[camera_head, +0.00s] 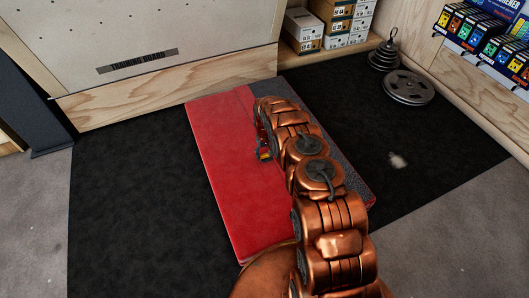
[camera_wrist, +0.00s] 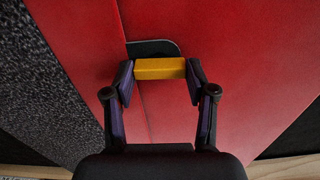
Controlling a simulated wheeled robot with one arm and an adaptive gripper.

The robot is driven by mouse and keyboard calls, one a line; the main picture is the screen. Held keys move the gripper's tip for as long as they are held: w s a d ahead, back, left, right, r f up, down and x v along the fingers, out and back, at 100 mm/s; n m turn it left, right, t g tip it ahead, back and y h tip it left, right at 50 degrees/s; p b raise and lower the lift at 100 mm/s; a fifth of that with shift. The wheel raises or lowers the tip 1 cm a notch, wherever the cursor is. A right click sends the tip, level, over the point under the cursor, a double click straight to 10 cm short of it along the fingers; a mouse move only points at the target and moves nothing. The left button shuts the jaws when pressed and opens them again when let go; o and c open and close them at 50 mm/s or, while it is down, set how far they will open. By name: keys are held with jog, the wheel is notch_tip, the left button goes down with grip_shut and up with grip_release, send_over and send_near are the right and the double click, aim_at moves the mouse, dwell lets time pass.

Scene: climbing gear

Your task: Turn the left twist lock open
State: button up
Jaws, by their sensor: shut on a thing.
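In the wrist view the twist lock shows as a yellow bar-shaped handle (camera_wrist: 160,68) with a dark plate (camera_wrist: 153,47) behind it, on a red pad (camera_wrist: 240,40). My gripper (camera_wrist: 160,72) has one finger on each end of the yellow handle and is shut on it. In the head view my gripper (camera_head: 264,152) is low over the red pad (camera_head: 225,165), with a bit of yellow showing beside it. My arm hides most of the lock and part of the pad there. I see only one lock, and cannot tell whether it is turned open.
The pad lies on a black mat (camera_head: 120,190) with clear room to its left. A training board (camera_head: 140,45) stands behind it. Weight plates (camera_head: 408,88), a kettlebell-like stack (camera_head: 384,55) and shoe boxes (camera_head: 303,28) are at the back right. A shelf of small boxes (camera_head: 485,35) is at the right.

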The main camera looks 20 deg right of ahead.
aim_at(265, 154)
jog(key=shift+s+n, duration=0.1)
jog(key=shift+n, duration=0.3)
jog(key=o, duration=1.2)
jog(key=shift+c, duration=0.2)
notch_tip(265, 154, up, 12)
dwell(0.7)
